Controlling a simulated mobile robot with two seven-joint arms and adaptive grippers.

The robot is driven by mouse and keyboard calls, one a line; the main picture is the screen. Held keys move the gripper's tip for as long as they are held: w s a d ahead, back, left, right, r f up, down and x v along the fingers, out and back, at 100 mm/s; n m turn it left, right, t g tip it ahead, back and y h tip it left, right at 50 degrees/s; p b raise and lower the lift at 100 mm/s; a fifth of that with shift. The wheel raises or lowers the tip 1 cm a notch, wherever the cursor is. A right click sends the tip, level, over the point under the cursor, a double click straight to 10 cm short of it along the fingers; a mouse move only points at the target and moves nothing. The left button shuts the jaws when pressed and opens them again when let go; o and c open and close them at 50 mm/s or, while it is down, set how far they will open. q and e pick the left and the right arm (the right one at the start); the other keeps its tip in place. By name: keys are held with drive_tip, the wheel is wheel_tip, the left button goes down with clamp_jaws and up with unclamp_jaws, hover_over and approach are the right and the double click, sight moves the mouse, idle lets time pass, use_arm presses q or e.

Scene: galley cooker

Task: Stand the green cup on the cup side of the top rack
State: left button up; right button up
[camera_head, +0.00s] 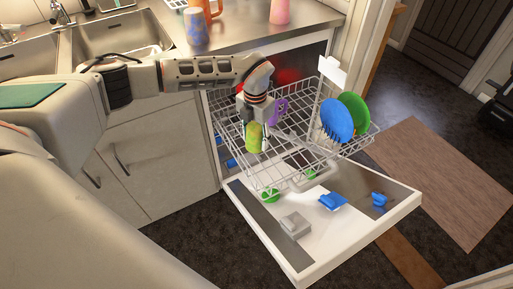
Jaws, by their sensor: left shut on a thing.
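The green cup (253,139) shows over the left part of the dishwasher's pulled-out wire top rack (232,120). My left arm reaches in from the left, and its gripper (262,127) points down, shut on the cup. The cup looks roughly upright; I cannot tell whether its base touches the rack wires. A purple piece (279,109), perhaps a cup handle, shows just right of the gripper, partly hidden. My right gripper is out of view.
A blue plate (336,121) and a green plate (355,112) stand at the rack's right. Below, the open door (375,226) carries blue, green and grey items. A counter (245,33) with cups and a sink lies behind.

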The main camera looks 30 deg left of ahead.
sight(256, 155)
use_arm(q)
wheel_tip(256, 155, down, 5)
drive_tip(key=shift+s+b, duration=0.15)
drive_tip(key=shift+b, duration=0.5)
drive_tip(key=shift+f, duration=0.35)
drive_tip(key=shift+r, duration=0.15)
drive_tip(key=shift+c, duration=0.5)
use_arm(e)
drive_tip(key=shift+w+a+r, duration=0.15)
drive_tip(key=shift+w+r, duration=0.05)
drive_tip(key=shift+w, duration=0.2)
use_arm(q)
drive_tip(key=o, duration=1.2)
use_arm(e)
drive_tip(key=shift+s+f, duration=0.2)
